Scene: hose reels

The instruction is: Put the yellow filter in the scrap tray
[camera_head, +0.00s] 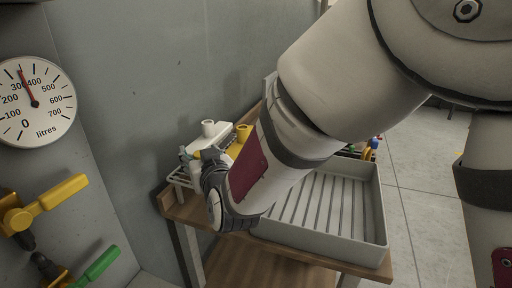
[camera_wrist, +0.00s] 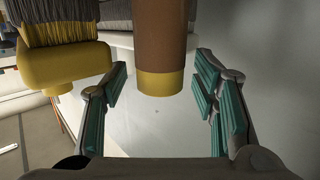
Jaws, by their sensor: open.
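In the wrist view, a brown cylinder with a yellow end (camera_wrist: 158,50) stands between the fingers of my open gripper (camera_wrist: 158,105); no finger touches it visibly. To its left is a yellow-capped piece with dark pleats or bristles (camera_wrist: 65,65). I cannot tell which is the yellow filter. In the head view, a yellow piece with a short neck (camera_head: 243,132) shows behind my arm, beside a white piece with a similar neck (camera_head: 208,130). My gripper (camera_head: 194,156) is by the white piece, partly hidden by my wrist. A grey ribbed tray (camera_head: 325,251), possibly the scrap tray, looks empty where visible.
The tray and a pale rack (camera_head: 180,180) stand on a wooden bench (camera_head: 190,212) against the grey wall. Small coloured items (camera_head: 375,143) lie behind the tray. A litres gauge (camera_head: 35,102), a yellow valve handle (camera_head: 50,198) and a green one (camera_head: 100,263) are at left.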

